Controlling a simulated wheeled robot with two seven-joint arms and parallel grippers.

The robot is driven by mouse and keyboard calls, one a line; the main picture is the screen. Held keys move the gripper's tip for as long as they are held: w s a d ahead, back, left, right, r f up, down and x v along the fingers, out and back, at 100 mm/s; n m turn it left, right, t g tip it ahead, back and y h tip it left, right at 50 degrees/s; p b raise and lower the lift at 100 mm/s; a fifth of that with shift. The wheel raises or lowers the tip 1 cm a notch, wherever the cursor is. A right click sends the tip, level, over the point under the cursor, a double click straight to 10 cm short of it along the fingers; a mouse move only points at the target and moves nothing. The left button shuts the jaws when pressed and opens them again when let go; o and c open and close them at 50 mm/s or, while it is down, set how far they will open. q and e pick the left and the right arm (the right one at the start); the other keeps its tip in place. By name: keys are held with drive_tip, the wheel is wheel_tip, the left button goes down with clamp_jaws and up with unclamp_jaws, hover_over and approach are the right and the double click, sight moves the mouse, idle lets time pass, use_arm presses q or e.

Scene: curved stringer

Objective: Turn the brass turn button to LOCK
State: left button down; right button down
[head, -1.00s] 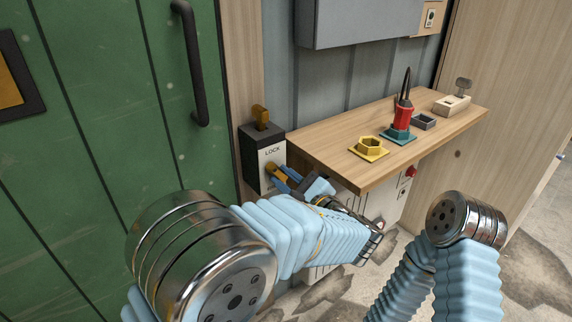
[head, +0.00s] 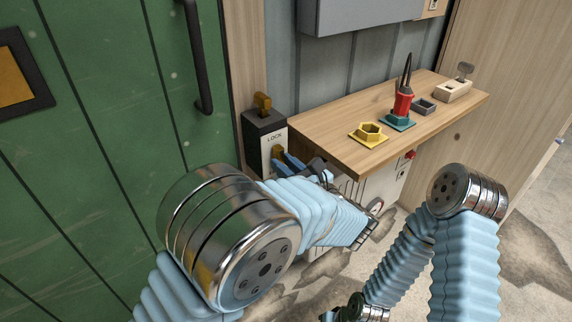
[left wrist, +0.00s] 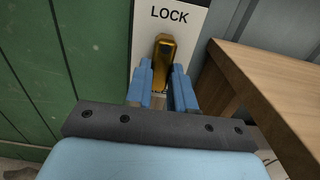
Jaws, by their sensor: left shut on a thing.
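The brass turn button (head: 278,153) is on the white face of a black-topped box beside the green door, under the printed word LOCK. In the left wrist view the brass button (left wrist: 163,52) stands almost upright, its top end toward LOCK (left wrist: 169,14). My left gripper (head: 285,163) is shut on the button from the front. Its two blue fingers (left wrist: 163,86) sit on either side of the button's lower part. My right arm shows at the right, bent downward, and its gripper is out of the picture.
A wooden shelf (head: 330,141) juts out just right of the box. The green door (head: 90,130) with a black handle (head: 198,60) is at left.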

use_arm(q)
drive_tip(key=shift+f, duration=0.15)
drive_tip(key=c, duration=1)
unclamp_jaws()
drive_tip(key=shift+o, duration=0.2)
